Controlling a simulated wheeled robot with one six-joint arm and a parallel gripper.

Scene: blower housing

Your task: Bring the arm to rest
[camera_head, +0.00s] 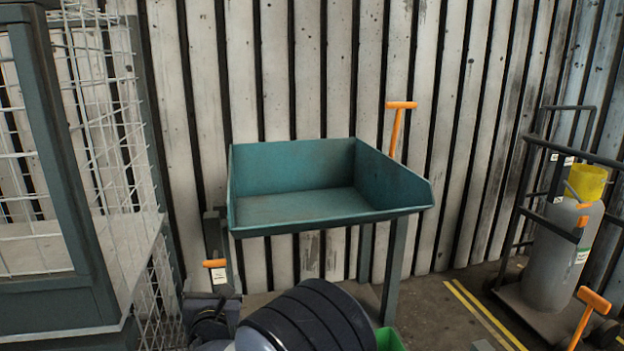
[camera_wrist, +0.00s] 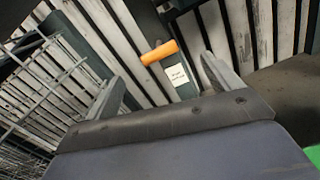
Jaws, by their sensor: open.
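My gripper (camera_wrist: 162,68) is open in the wrist view, its two grey fingers spread apart with nothing held between them. My gripper also shows low at the left of centre in the head view (camera_head: 210,308), partly hidden by my own dark, ribbed arm. An orange handle (camera_wrist: 160,52) with a white tag on a dark post appears beyond the gap between the fingers. The same orange handle (camera_head: 215,263) shows just above my gripper in the head view. I cannot tell how far it is from the fingers.
A teal tray table (camera_head: 300,207), empty, stands ahead against the corrugated wall. A wire mesh cage (camera_head: 100,120) is at the left. A cart (camera_head: 540,318) with a grey cylinder (camera_head: 560,255) stands at the right. A green object (camera_head: 390,340) shows low beside my arm.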

